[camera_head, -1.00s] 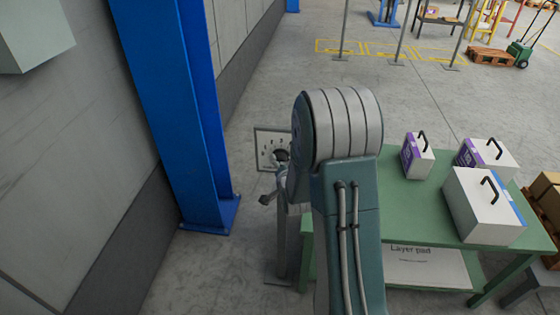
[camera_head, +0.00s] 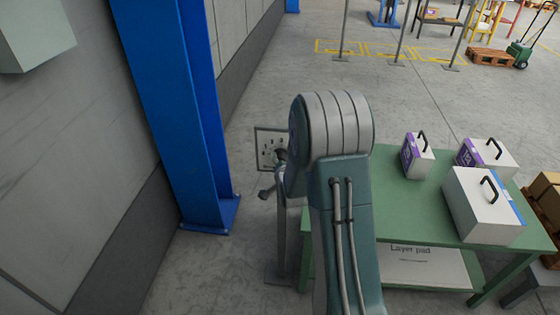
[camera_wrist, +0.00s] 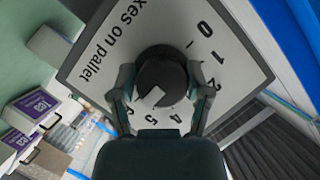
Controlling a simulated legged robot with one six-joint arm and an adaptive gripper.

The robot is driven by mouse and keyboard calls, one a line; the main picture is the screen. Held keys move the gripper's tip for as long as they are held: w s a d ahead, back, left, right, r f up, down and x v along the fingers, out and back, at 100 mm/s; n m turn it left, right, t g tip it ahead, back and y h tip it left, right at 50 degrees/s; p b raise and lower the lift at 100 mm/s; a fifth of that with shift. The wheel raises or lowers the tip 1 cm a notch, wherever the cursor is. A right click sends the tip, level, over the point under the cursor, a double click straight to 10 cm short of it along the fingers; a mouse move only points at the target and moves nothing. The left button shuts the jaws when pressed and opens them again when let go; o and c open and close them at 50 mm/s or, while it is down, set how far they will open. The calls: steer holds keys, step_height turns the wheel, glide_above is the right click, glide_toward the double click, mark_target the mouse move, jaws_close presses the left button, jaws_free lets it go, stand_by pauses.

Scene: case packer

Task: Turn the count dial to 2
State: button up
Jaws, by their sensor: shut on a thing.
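The count dial is a black round knob (camera_wrist: 163,70) on a white panel (camera_wrist: 108,45), seen in the wrist view. The panel is lettered "...xes on pallet" and has numerals around the knob. 0, 1 and 2 are at the right, while 4, 5 and 6 are below. The knob's light grey mark faces down and left, near 5 and 6. My gripper (camera_wrist: 161,86) is shut on the knob, one finger at each side. The right finger hides part of the scale. In the head view the panel (camera_head: 264,146) is partly behind my arm, and the knob is mostly covered.
A blue column (camera_head: 185,110) and a wall stand left of the dial. A green table (camera_head: 400,205) at the right carries several white cases with black handles (camera_head: 485,205). A "Layer pad" sheet (camera_head: 425,267) lies on its lower shelf.

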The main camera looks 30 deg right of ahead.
steer(key=shift+w+r, duration=0.15)
steer(key=shift+r, duration=0.05)
steer(key=n+g+h, duration=0.1)
steer(key=n, duration=0.3)
steer(key=shift+g+h, duration=0.4)
steer(key=n+g+h, duration=0.2)
steer(key=n, duration=0.2)
steer(key=shift+a+h, duration=0.1)
steer(key=shift+h, duration=0.2)
steer(key=n+g+h, duration=0.1)
steer(key=n+h, duration=0.1)
steer(key=n, duration=0.2)
steer(key=shift+h, duration=0.4)
steer(key=n+h, duration=0.2)
steer(key=n, duration=0.2)
steer(key=shift+n+h, duration=0.3)
